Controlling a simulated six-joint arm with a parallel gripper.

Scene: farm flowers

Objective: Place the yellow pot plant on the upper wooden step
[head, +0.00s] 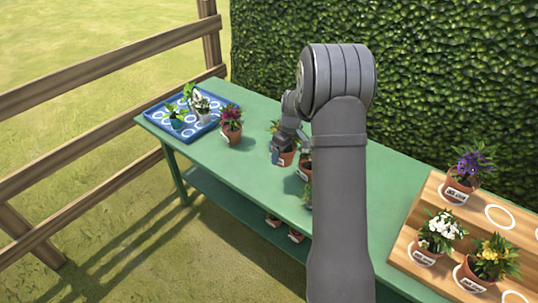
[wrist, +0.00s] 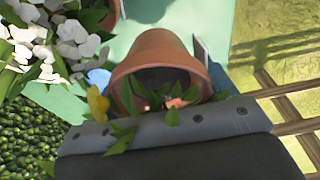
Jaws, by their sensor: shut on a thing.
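My gripper (head: 279,151) is over the green table, left of my arm in the head view. It is shut on a terracotta pot (head: 287,158). In the wrist view the held pot (wrist: 160,58) is between the jaws, with green leaves and a yellow flower (wrist: 97,103). I cannot tell whether its base touches the table. The wooden step stand (head: 408,248) is at the right. Its upper step holds a purple-flowered pot (head: 459,190) and an empty white ring (head: 499,217). Its lower step holds a white-flowered pot (head: 427,254) and another yellow-flowered pot (head: 478,278).
A blue tray (head: 150,125) with white rings and leafy plants lies at the table's far left end. A red-flowered pot (head: 232,131) stands left of my gripper. Another pot (head: 304,171) is partly hidden by my arm. White flowers (wrist: 45,45) crowd the wrist view's left side.

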